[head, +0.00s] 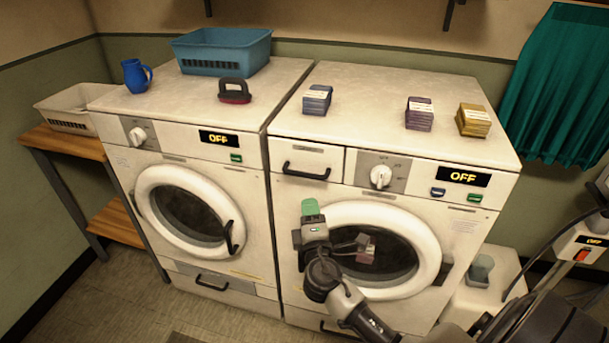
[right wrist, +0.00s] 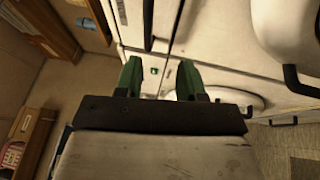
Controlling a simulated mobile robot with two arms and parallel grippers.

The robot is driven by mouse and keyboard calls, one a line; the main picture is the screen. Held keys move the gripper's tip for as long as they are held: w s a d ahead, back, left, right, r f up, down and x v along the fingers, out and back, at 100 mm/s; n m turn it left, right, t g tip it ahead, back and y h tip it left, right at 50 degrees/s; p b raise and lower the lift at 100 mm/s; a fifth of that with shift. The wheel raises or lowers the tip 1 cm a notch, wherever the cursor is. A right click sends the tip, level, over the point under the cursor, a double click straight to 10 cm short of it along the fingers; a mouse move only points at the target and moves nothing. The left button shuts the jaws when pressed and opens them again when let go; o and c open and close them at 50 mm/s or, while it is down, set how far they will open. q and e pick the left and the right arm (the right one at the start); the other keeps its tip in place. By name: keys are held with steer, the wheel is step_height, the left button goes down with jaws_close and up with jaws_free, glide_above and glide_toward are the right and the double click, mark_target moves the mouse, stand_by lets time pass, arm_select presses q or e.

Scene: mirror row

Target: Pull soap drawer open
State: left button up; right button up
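The soap drawer (head: 333,160) is the narrow panel at the top left of the right washer's front. It looks flush with the front, with a black bar handle (head: 306,173) across it. My right gripper (head: 311,207) is a little below the handle in the head view, with a gap between them in the picture. In the right wrist view, its two green fingers (right wrist: 160,78) stand apart with nothing between them. Dark bars show beyond the fingers there, but I cannot tell whether one is the drawer handle. My left gripper is not in view.
The right washer's round door (head: 430,250) is behind my right arm. The left washer (head: 250,200) stands close beside it. A blue basket (head: 221,45), a blue jug (head: 134,76), a brush (head: 234,91) and small stacks (head: 419,114) sit on top.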

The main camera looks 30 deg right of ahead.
mark_target(304, 175)
steer(key=x, duration=0.3)
steer(key=r+p+x, duration=0.1)
steer(key=x, duration=0.3)
steer(key=p+x, duration=0.1)
steer(key=x, duration=0.2)
steer(key=shift+w+d+r, duration=0.1)
steer(key=shift+w+r, duration=0.1)
steer(key=shift+r, duration=0.2)
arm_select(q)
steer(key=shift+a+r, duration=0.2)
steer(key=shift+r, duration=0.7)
arm_select(e)
jaws_close()
